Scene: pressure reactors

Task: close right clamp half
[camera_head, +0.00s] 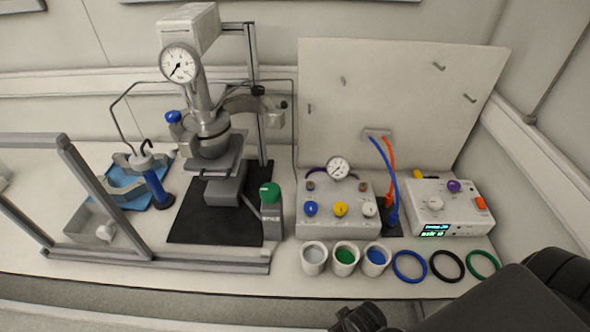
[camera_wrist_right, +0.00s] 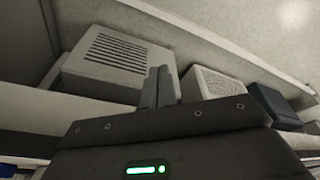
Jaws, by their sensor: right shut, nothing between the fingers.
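The reactor (camera_head: 208,128) stands on the left half of the bench with a pressure gauge (camera_head: 180,64) on top. The right clamp half (camera_head: 243,104), a grey curved piece, reaches out to the right of the vessel and looks swung away from it. A dark knob (camera_head: 258,91) is near its outer end. My right gripper (camera_wrist_right: 159,86) shows in the right wrist view with its fingers together and empty, far from the clamp. In the head view a dark part of my arm fills the lower right corner. My left gripper is in neither view.
A control box (camera_head: 338,207) with coloured knobs, three cups (camera_head: 345,260) and several rings (camera_head: 447,266) sit right of the reactor. A grey frame (camera_head: 90,185) stands at left. A thin bent tube (camera_head: 294,130) runs beside the clamp. The wrist view shows boxes (camera_wrist_right: 112,62) on a shelf.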

